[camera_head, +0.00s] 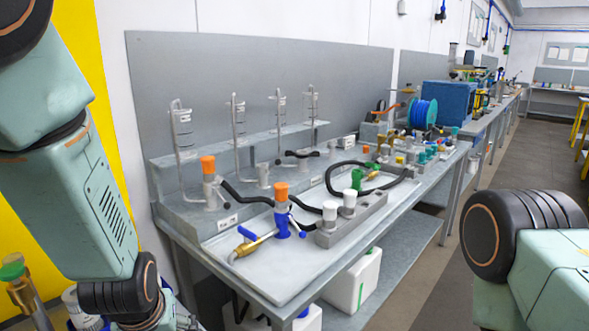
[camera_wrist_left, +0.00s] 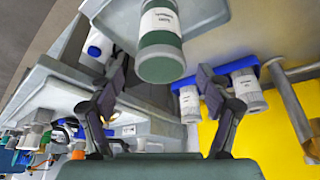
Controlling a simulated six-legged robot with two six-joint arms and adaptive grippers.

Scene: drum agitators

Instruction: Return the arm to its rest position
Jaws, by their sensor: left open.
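My left arm (camera_head: 75,190) comes in from the left in the head view, bent and hanging beside the left end of the bench. Its gripper is hardly visible there at the bottom edge. In the left wrist view my left gripper (camera_wrist_left: 160,84) has its two dark fingers spread wide, with nothing held between them. A green and white labelled container (camera_wrist_left: 162,42) shows just past the fingertips; I cannot tell how far off it is. My right arm (camera_head: 540,265) shows at the lower right of the head view; its gripper is out of frame.
A grey bench (camera_head: 190,236) bears a white tray (camera_head: 262,282) with orange-capped and blue fittings and black hoses. Labelled white containers (camera_wrist_left: 248,90) stand by a yellow panel (camera_wrist_left: 262,135). A white jerrycan (camera_head: 355,282) is under the bench. The aisle floor at right is clear.

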